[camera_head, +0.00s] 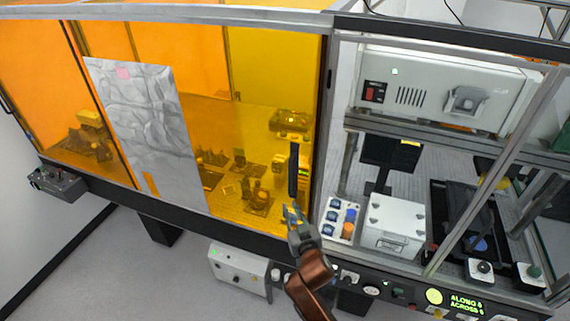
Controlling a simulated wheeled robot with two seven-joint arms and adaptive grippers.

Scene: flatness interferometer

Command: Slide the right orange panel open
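The right orange panel (265,85) is a see-through amber sheet in the front of the enclosure. Its right edge lies at the dark upright post (325,100), with no clear gap showing. A dark vertical handle (294,168) sits near that edge. My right gripper (292,208) is just below the lower end of the handle, in front of the panel. I cannot tell whether it touches the handle, or whether its small fingers are open or shut. My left gripper is not in view.
A grey marbled sheet (155,130) stands across the panels at the left. Right of the post are open shelves with a white instrument (435,88) and a white box (395,225). A control ledge (400,295) runs below. A dark box (57,184) juts out at left.

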